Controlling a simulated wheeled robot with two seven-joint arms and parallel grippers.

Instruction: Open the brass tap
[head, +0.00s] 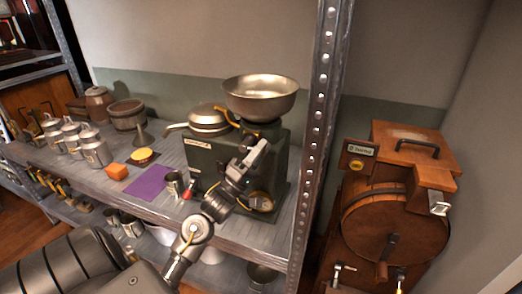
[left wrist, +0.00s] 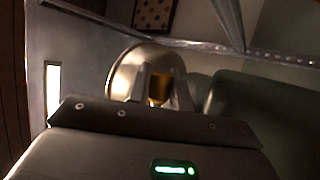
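A curved brass piece (head: 232,116), which looks like the brass tap, shows under the steel bowl (head: 260,94) on the dark green box (head: 207,157) in the head view. My left gripper (head: 257,150) is in front of the box, just below the bowl. In the left wrist view its fingers (left wrist: 165,85) stand apart, with a brass-coloured patch (left wrist: 158,88) between them and a round metal vessel behind. I cannot tell whether they touch the brass. The gripper hides part of the box front. My right gripper is not in view.
A perforated metal post (head: 312,150) stands right of the box. A wooden drum machine (head: 393,227) is beyond it.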

